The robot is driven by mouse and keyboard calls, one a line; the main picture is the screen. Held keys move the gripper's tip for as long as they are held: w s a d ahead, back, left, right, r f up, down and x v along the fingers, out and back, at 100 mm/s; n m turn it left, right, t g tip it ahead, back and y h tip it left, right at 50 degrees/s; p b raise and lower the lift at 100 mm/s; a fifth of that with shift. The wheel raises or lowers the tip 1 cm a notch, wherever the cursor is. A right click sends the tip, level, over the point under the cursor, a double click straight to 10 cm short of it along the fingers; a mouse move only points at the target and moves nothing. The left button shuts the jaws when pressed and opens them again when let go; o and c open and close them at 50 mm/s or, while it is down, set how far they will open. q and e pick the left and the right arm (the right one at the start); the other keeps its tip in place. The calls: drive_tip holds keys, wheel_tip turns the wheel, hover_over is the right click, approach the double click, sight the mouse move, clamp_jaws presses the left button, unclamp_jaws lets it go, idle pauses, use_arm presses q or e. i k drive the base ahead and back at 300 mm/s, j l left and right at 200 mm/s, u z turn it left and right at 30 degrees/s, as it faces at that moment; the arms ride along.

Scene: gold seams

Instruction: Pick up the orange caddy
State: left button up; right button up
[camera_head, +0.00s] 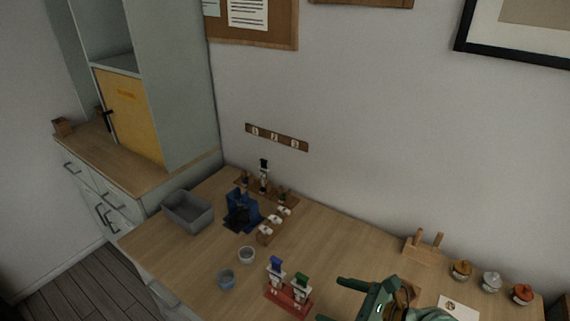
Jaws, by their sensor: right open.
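A red-orange caddy (287,301) stands upright near the front middle of the wooden table. It holds two white tubes, one with a blue cap (276,265) and one with a green cap (301,283). My right gripper (338,301) is green and open, with its fingers pointing left toward the caddy. It is to the right of the caddy and apart from it, with nothing seen between its fingers. My left gripper is not in view.
Farther back are a blue stand (243,211) and a grey bin (188,211). A wooden rack (424,248) and lidded jars (491,281) stand at the right.

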sight(284, 298)
drive_tip(key=k+j, duration=0.2)
drive_tip(key=k, duration=0.25)
drive_tip(key=k+j, duration=0.15)
drive_tip(key=k, duration=0.25)
